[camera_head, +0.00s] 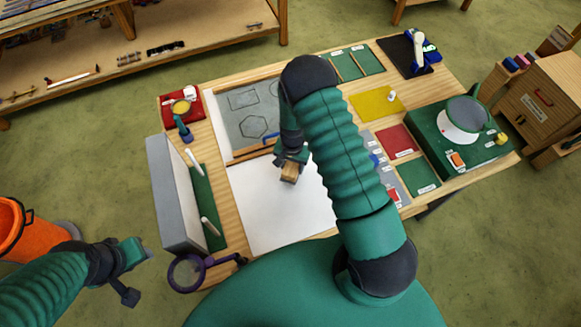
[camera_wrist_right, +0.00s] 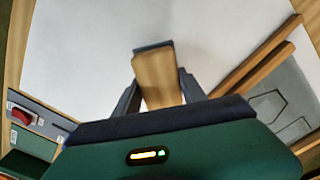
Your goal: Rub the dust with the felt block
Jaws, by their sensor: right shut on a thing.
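The felt block (camera_head: 289,172) is a small wooden block. In the right wrist view the block (camera_wrist_right: 158,80) shows a dark felt face at its far end. My right gripper (camera_head: 290,166) is shut on it, over the white sheet (camera_head: 265,215). I cannot tell whether the felt touches the sheet. No dust can be made out. The grey panel (camera_head: 235,122), with outlined shapes in a wooden frame, lies just behind the sheet, partly hidden by my right arm. My left gripper (camera_head: 143,272) is open and empty, off the table's left side.
A grey upright board (camera_head: 172,195) and green strip with white-handled tools stand left of the sheet. A magnifier (camera_head: 187,272) is at the front left edge. A green case (camera_head: 440,150) and coloured mats lie right. An orange bucket (camera_head: 18,232) stands on the floor at left.

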